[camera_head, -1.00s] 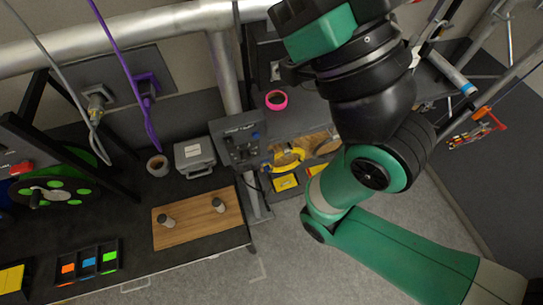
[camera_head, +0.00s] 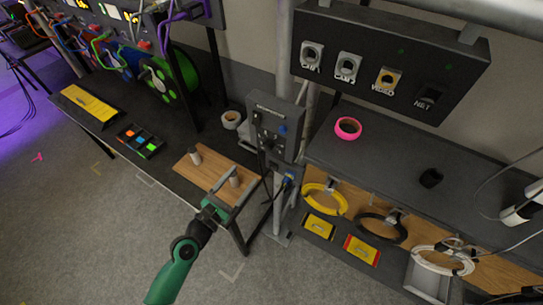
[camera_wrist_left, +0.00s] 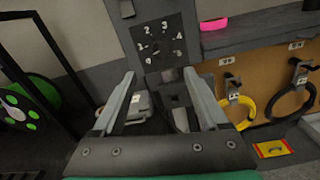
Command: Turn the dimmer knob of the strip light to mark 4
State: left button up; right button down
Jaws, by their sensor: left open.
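The knob's exact setting is too small to tell. My left gripper (camera_head: 236,186) is open and empty, below and in front of the box. In the left wrist view its two fingers (camera_wrist_left: 160,76) are spread below the dial, apart from the knob. My right gripper is out of view.
A pink tape ring (camera_head: 348,128) sits on the shelf at right. A yellow cable coil (camera_head: 325,201) hangs below it. A black socket panel (camera_head: 390,60) is above.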

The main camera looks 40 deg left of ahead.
aim_at(266, 149)
pick_arm(q)
jog(key=w, duration=0.3)
jog(key=w+a, duration=0.1)
jog(key=w, duration=0.7)
jog(key=shift+w+a+b, duration=0.2)
jog(key=shift+a+b, duration=0.15)
jog(key=shift+b, duration=0.05)
jog(key=shift+r, duration=0.1)
grip_shut()
